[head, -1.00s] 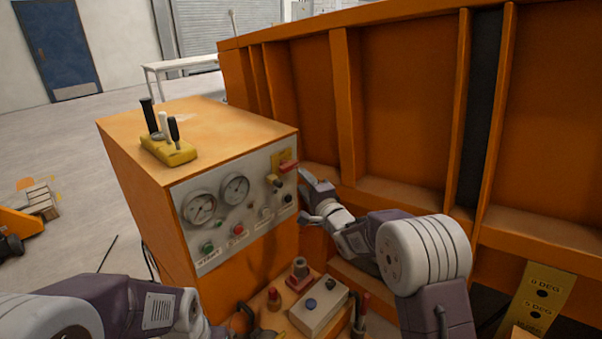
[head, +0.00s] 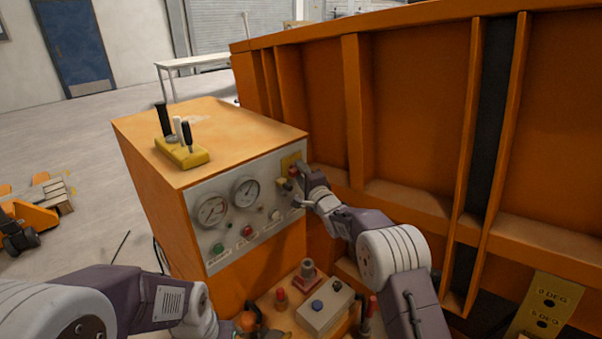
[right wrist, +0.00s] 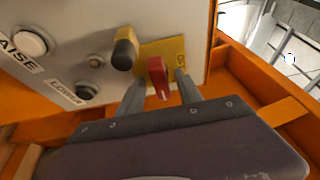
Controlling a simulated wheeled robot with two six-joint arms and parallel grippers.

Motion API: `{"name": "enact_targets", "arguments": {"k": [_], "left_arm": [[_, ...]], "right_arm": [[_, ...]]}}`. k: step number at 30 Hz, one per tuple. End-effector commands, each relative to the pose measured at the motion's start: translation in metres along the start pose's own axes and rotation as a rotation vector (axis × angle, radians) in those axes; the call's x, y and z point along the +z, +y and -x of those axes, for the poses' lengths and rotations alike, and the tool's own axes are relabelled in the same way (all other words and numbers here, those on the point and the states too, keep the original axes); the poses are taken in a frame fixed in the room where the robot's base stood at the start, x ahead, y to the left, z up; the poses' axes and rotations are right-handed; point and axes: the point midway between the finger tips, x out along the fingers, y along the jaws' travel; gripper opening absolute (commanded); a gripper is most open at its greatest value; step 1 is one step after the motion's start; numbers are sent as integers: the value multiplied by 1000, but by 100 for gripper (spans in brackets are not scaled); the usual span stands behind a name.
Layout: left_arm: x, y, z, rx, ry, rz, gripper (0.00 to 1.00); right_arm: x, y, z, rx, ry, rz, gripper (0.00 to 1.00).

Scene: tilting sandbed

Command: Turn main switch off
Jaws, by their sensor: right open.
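The main switch is a red handle (right wrist: 158,77) on a yellow plate (right wrist: 172,50) at the panel's upper right corner. In the right wrist view the red handle lies between the two fingers of my right gripper (right wrist: 158,88), which is open. I cannot tell whether either finger touches it. In the head view my right gripper (head: 301,182) is at the panel's right edge and partly covers the switch (head: 293,170). My left arm is at the lower left of the head view, and its gripper fingers are not clearly seen.
A black and yellow knob (right wrist: 125,53) sits close beside the red handle. The panel (head: 203,252) also has two gauges and several buttons. The orange sandbed wall (head: 420,110) rises close to the right. A pendant box (head: 322,308) lies below the panel.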

Motion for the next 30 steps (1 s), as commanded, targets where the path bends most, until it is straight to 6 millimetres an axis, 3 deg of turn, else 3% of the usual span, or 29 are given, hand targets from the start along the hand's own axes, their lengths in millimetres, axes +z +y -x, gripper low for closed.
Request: {"name": "enact_targets", "arguments": {"k": [2, 7, 17, 30], "left_arm": [[0, 0, 0, 0, 0, 0, 0], [0, 0, 0, 0, 0, 0, 0], [1, 0, -9, 0, 0, 0, 0], [7, -1, -67, 0, 0, 0, 0]], "right_arm": [[0, 0, 0, 0, 0, 0, 42], [0, 0, 0, 0, 0, 0, 0], [0, 3, 0, -13, 0, 33, 0], [-1, 11, 0, -138, 1, 334, 0]]}}
